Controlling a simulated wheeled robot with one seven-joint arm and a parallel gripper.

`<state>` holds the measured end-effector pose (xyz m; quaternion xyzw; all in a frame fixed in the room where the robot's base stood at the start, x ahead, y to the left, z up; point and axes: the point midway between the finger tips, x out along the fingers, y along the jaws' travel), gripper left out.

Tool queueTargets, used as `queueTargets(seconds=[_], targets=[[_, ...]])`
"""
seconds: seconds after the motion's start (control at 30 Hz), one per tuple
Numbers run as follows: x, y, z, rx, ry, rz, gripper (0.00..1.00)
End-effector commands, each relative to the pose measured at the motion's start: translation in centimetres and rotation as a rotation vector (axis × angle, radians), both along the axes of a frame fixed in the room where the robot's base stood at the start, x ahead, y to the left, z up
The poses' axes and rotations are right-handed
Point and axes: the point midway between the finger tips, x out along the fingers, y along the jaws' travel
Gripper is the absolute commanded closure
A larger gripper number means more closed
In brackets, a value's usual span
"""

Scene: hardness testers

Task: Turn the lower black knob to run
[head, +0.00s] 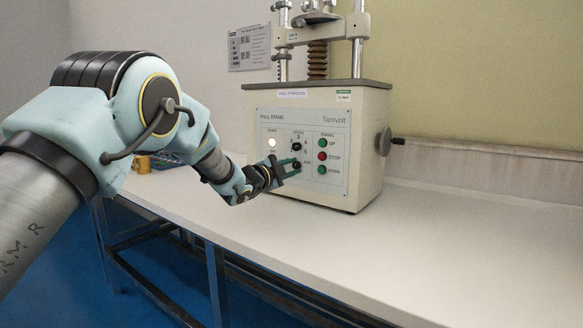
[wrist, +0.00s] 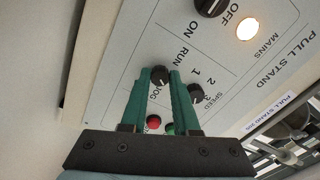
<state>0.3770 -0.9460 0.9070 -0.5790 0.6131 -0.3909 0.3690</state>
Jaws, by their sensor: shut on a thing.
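The lower black knob (head: 297,165) is on the front panel of the pull stand (head: 365,130), below the black speed knob (head: 296,147). In the wrist view the lower knob (wrist: 160,76) sits between the labels RUN and JOG. My gripper (head: 293,166) reaches the panel from the left. Its two green fingers (wrist: 161,74) are shut on the lower knob, one on each side. The fingers partly cover the knob, and I cannot tell clearly where its pointer stands. The speed knob (wrist: 195,93) is just beside one finger.
The white mains lamp (head: 272,142) is lit. The black mains knob (wrist: 210,6) shows in the wrist view. Green and red travel buttons (head: 322,156) are right of the knobs. A side crank (head: 386,141) sticks out on the right. The white bench (head: 430,230) is clear in front.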

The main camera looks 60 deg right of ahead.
Motion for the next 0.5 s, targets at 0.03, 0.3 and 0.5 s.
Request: queueTargets(seconds=[0.03, 0.3, 0.5], targets=[[0.16, 0.05, 0.04, 0.003, 0.044, 0.002, 1.00], [0.15, 0.05, 0.05, 0.018, 0.300, 0.002, 1.00], [0.13, 0.04, 0.03, 0.029, 0.490, 0.002, 1.00]])
